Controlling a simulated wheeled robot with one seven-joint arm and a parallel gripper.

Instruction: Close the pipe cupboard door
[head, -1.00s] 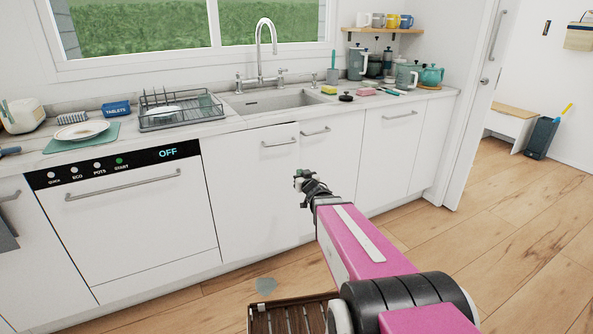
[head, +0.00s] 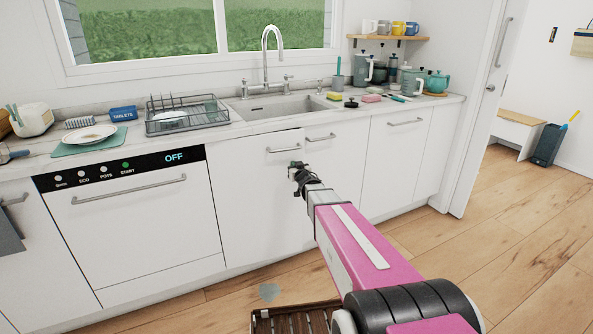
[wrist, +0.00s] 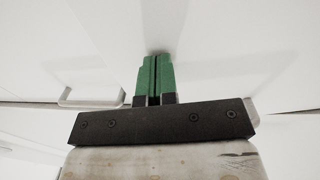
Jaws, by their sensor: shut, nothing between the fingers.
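The white door under the sink (head: 245,195), which I take to be the pipe cupboard door, is between the dishwasher and the other white doors. It stands slightly proud at its right edge, a little ajar. Its bar handle (head: 283,149) is near the top right; a handle also shows in the wrist view (wrist: 90,97). My gripper (head: 294,170) is shut and empty, just below that handle at the door's right side. In the wrist view its green fingers (wrist: 155,75) point at a white panel; I cannot tell whether they touch.
The dishwasher (head: 135,220) reading OFF is left of the door. More white cupboard doors (head: 395,165) stand to the right. The counter (head: 240,128) holds a dish rack (head: 187,116) and the sink. A brown slatted item (head: 295,318) lies low in front.

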